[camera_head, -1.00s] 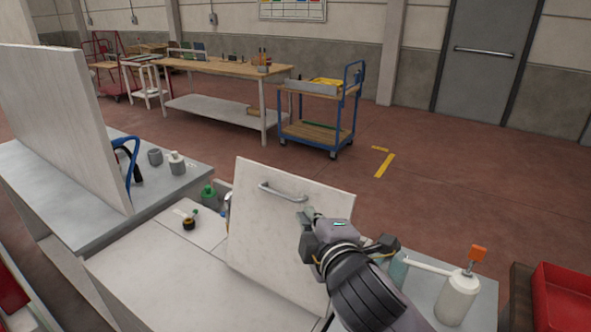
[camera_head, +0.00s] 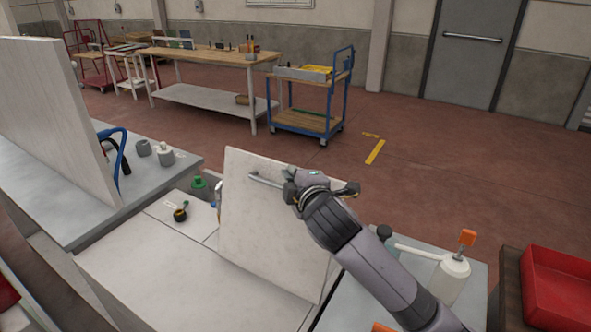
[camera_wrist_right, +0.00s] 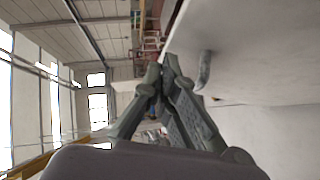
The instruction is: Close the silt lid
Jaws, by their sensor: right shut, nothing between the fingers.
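The silt lid (camera_head: 268,240) is a pale square panel with a bar handle (camera_head: 262,181) near its top edge. It stands raised and tilted on the white bench top. My right gripper (camera_head: 287,180) is at the upper right of the lid, close to the right end of the handle. Its fingers are shut and empty. In the right wrist view the fingertips (camera_wrist_right: 168,62) are beside the lid (camera_wrist_right: 250,50), with the handle (camera_wrist_right: 204,70) just to their right. I cannot tell whether they touch the lid. My left gripper is not in view.
A white bottle with an orange tip (camera_head: 452,276) and a red bin (camera_head: 556,285) stand on the right. A black-and-yellow roll (camera_head: 180,214) and a green-capped bottle (camera_head: 198,188) are left of the lid. A large upright panel (camera_head: 50,115) stands far left.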

